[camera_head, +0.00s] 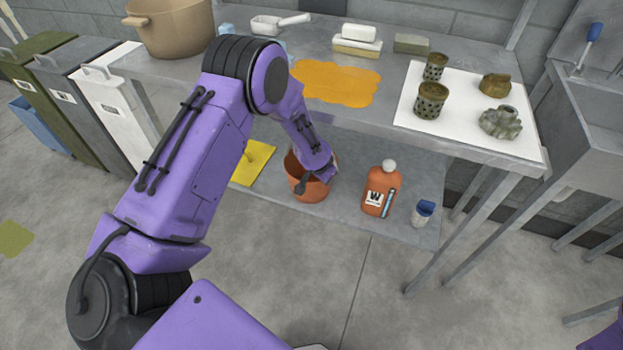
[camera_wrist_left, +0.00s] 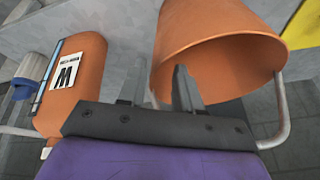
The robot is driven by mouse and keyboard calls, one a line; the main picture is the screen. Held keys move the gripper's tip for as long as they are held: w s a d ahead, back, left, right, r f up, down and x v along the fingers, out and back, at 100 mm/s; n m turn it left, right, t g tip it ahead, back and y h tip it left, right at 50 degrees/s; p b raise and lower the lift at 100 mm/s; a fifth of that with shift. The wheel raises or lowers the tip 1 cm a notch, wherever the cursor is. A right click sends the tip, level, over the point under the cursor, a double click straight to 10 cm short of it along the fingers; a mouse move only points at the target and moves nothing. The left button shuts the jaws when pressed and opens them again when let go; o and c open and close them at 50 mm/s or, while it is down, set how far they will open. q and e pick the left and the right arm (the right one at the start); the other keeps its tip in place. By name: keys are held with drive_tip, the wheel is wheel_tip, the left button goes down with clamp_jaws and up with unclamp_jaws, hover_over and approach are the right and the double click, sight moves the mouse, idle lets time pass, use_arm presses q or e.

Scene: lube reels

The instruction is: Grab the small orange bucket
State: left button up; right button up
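The small orange bucket (camera_head: 312,188) stands on the lower shelf of the table, partly hidden behind my left forearm in the head view. In the left wrist view the bucket (camera_wrist_left: 222,40) fills the upper right, with its opening facing the camera and a pale wire handle (camera_wrist_left: 284,115) hanging at its side. My left gripper (camera_wrist_left: 158,88) is at the bucket's near wall, its two fingers apart. One finger overlaps the bucket wall in the picture and the other is in the gap beside the orange bottle. I cannot tell whether either finger touches the bucket. My right gripper is out of view.
An orange bottle (camera_head: 379,190) stands right of the bucket, with a blue-capped container (camera_head: 423,212) farther right. A yellow cloth (camera_head: 253,163) lies left of it. The tabletop (camera_head: 400,138) overhangs the shelf. Bins (camera_head: 118,100) stand at left; the front floor is clear.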

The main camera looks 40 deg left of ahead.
use_arm(q)
drive_tip(key=x, duration=0.5)
drive_tip(key=shift+w+f+b, duration=0.1)
drive_tip(key=shift+f+b, duration=0.3)
drive_tip(key=shift+r, duration=0.1)
clamp_jaws()
